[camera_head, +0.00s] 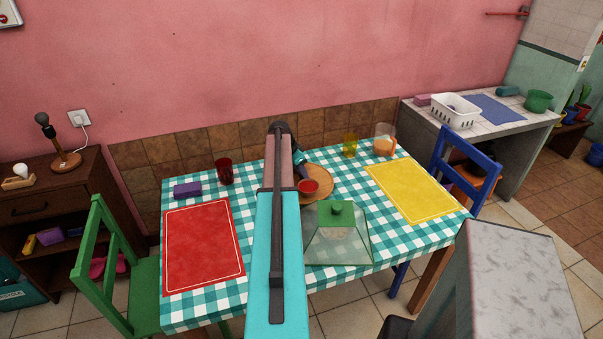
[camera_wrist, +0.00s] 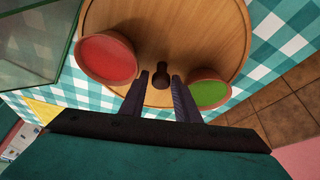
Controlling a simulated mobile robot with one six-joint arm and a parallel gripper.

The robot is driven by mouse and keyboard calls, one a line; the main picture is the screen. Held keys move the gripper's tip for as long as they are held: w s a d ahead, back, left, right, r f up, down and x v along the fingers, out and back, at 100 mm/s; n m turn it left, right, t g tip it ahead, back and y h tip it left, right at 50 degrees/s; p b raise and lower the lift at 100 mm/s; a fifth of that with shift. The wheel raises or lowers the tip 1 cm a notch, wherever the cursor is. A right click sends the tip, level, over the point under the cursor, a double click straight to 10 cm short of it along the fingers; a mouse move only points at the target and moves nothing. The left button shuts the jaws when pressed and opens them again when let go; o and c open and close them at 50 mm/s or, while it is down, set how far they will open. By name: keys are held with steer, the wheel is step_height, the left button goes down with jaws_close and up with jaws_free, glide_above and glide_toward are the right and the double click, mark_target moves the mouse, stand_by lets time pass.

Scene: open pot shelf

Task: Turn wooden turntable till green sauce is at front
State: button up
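The wooden turntable (camera_wrist: 165,25) fills the upper middle of the wrist view. In the head view the wooden turntable (camera_head: 322,172) is partly behind my arm. A bowl of red sauce (camera_wrist: 107,57) sits on its left in the wrist view; the red sauce (camera_head: 309,187) is near the front in the head view. A bowl of green sauce (camera_wrist: 209,92) sits on the right in the wrist view and is hidden in the head view.
A glass cover with a green knob (camera_head: 338,240) stands close in front of the turntable. Red (camera_head: 203,248) and yellow (camera_head: 412,192) placemats lie at the sides.

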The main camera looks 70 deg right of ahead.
steer(key=shift+d+f, duration=0.1)
steer(key=shift+f, duration=0.15)
jaws_close()
steer(key=shift+a, duration=0.2)
steer(key=shift+d, duration=0.15)
steer(key=shift+s, duration=0.1)
